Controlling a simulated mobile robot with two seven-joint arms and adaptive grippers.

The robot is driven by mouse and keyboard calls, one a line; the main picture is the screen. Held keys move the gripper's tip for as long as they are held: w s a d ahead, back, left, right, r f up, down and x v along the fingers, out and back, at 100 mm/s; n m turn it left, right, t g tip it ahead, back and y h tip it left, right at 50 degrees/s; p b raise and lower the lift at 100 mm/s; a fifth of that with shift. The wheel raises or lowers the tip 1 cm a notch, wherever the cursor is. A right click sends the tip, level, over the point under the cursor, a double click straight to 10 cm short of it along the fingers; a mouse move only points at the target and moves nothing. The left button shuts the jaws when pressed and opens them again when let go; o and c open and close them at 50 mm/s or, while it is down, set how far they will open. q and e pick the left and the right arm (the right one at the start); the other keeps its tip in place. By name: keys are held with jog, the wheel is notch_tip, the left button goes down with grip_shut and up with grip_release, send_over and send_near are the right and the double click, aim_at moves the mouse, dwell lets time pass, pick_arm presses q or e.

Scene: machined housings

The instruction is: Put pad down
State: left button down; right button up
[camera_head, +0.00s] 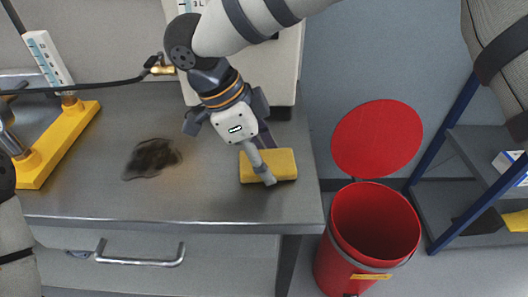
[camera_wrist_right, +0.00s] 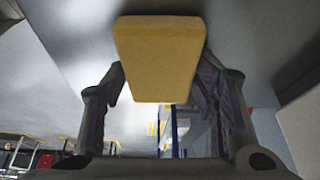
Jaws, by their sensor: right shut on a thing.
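The pad (camera_head: 284,165) is a yellow rectangular block at the right part of the grey metal bench (camera_head: 215,200). My right gripper (camera_head: 265,168) is shut on the pad, with a finger across its near side. In the right wrist view the pad (camera_wrist_right: 160,55) sits between the two fingers and hides their tips. The pad is at or just above the bench top; I cannot tell whether it touches. My left gripper is not in view.
A dark smudge (camera_head: 152,158) marks the bench left of the pad. A yellow-based stand (camera_head: 62,145) is at the left. A red bin (camera_head: 375,235) with a raised round lid (camera_head: 378,138) stands right of the bench edge. The bench front is clear.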

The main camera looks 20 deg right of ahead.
jog(key=o, duration=1)
jog(key=shift+f, duration=0.25)
jog(key=shift+o, duration=0.2)
jog(key=s+v, duration=0.1)
jog(key=v, duration=1.1)
jog(key=shift+w+r+b, duration=0.4)
jog(key=shift+w, duration=0.05)
jog(key=shift+d, duration=0.1)
